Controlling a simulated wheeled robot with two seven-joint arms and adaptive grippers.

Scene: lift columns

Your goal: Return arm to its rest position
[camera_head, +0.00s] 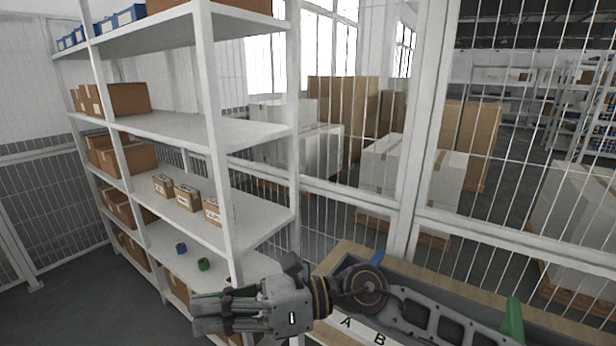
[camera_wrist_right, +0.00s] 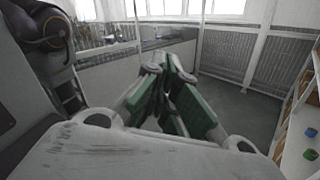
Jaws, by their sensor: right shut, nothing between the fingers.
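My right gripper (camera_head: 212,312) is at the lower middle of the head view, its fingers pointing left in front of the shelf's lower levels. Its fingers are together with nothing between them. In the right wrist view the green-padded fingers (camera_wrist_right: 170,92) show close together and point away from the camera. My right arm comes in from the lower right of the head view, over a bench (camera_head: 340,255) with a light wooden edge and letter labels A and B. My left arm and left gripper are not in view.
A white shelf rack (camera_head: 215,130) stands left with cardboard boxes (camera_head: 187,197). A blue roll (camera_head: 181,248) and a green roll (camera_head: 204,264) lie on a lower level, close to the gripper. A mesh fence (camera_head: 330,210) is behind. Floor (camera_head: 80,300) at left is clear.

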